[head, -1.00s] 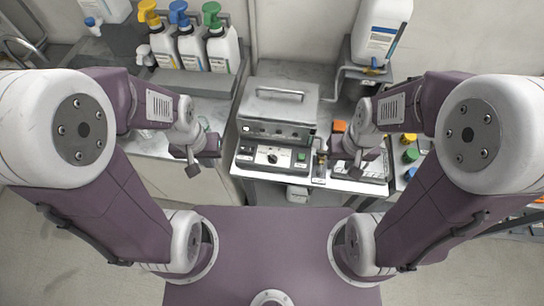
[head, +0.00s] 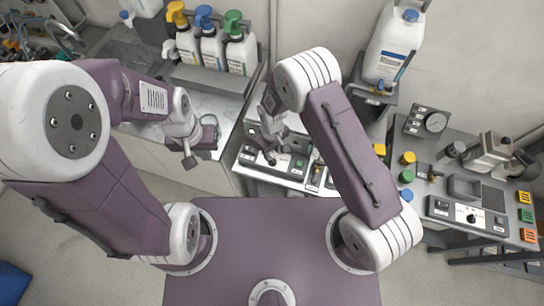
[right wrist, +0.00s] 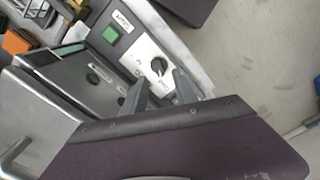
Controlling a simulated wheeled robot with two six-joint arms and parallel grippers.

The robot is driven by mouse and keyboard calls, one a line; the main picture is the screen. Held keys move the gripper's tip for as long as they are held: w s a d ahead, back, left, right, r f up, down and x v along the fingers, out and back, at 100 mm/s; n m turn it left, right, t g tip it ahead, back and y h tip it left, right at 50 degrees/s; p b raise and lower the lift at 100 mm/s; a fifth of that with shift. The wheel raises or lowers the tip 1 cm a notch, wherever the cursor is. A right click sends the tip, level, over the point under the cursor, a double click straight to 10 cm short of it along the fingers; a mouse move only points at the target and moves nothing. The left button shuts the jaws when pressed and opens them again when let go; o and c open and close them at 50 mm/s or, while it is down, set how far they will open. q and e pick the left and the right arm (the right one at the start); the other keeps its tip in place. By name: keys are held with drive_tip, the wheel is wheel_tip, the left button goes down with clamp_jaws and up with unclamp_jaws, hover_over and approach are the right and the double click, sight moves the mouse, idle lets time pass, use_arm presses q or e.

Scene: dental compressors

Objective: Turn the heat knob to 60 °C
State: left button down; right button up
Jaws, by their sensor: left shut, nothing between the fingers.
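The heat knob (right wrist: 158,67) is a small dark round knob on a pale dial plate, seen in the right wrist view. It sits on the front panel of a grey bench unit, near a green button (right wrist: 111,34). Its pointer setting is too small to read. My right gripper (right wrist: 162,78) is open, its two grey fingers apart on either side just short of the knob, with no clear contact. My left gripper (head: 189,157) is shut and empty, left of the unit.
Pump bottles (head: 212,45) stand at the back left and a white canister (head: 393,45) at the back. A right-hand bench carries a gauge box (head: 428,121), coloured caps and another control panel with a knob (head: 470,217). My right arm hides much of the unit.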

sight(272, 160)
wheel_tip(272, 160, down, 5)
drive_tip(key=shift+w+d+r+p, duration=0.1)
drive_tip(key=shift+d+p, duration=0.05)
drive_tip(key=shift+p, duration=0.4)
drive_tip(key=shift+f, duration=0.55)
drive_tip(key=c, duration=0.7)
clamp_jaws()
